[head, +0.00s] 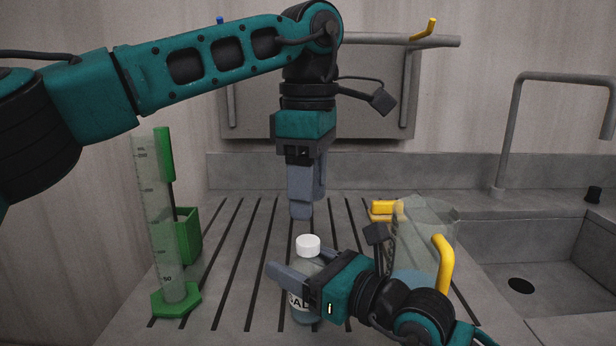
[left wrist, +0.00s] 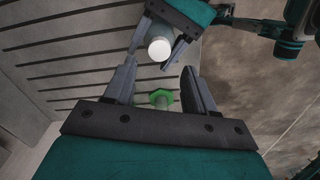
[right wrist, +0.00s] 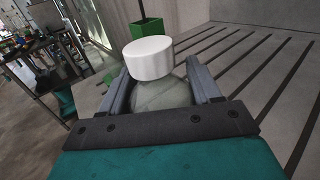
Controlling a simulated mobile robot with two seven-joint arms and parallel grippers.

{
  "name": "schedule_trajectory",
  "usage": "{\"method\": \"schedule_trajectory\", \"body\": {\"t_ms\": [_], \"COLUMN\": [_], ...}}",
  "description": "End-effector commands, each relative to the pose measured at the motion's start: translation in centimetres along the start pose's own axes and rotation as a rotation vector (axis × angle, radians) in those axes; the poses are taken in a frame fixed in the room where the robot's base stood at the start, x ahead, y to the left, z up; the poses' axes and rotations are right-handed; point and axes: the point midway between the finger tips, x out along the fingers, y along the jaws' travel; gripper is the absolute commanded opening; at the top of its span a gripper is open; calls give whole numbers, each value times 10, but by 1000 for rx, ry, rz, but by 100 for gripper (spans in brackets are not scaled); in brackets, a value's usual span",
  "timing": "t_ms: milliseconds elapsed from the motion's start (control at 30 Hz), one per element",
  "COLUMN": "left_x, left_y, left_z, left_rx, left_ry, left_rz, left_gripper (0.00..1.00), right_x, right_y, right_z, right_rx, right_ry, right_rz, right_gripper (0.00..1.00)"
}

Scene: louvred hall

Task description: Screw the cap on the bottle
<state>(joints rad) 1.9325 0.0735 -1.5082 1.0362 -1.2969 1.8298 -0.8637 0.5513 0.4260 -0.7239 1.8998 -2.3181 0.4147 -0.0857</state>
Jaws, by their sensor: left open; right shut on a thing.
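The bottle (head: 303,311) stands upright on the grooved drainboard, with part of a dark-lettered label showing. The white cap (head: 308,245) sits on top of its neck; it also shows in the left wrist view (left wrist: 159,49) and the right wrist view (right wrist: 149,58). I cannot tell how tight it is. My right gripper (head: 296,272) is shut on the bottle's body below the cap, fingers on either side. My left gripper (head: 305,212) is open and empty, pointing down above the cap and apart from it.
A measuring cylinder with a green base (head: 176,300) stands at the left, beside a green holder (head: 187,236). A clear jug with a yellow handle (head: 443,265) stands behind my right arm. The sink (head: 540,262) and tap (head: 514,110) are at the right.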

Motion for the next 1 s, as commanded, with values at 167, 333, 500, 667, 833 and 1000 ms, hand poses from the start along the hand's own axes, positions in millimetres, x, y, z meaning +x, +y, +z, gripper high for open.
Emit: {"method": "schedule_trajectory", "body": {"t_ms": [167,333,500,667,833,1000], "left_x": [-3,-7,-10,-12,-14,-14], "left_y": [0,0,0,0,0,0], "left_z": [0,0,-1,-1,-1,-1], "left_rx": [-349,-687,-1018,-1271,-1430,-1482], "left_ry": [1,0,-1,-3,-3,-4], "left_rz": [2,2,2,3,2,1], "left_gripper": [55,55,55,55,55,55], "right_x": [0,0,0,0,0,0], "right_y": [0,0,0,0,0,0], "right_z": [0,0,0,0,0,0], "right_rx": [0,0,0,0,0,0], "right_ry": [1,1,1,1,1,1], "right_rz": [0,0,0,0,0,0], "right_gripper": [0,0,0,0,0,0]}}
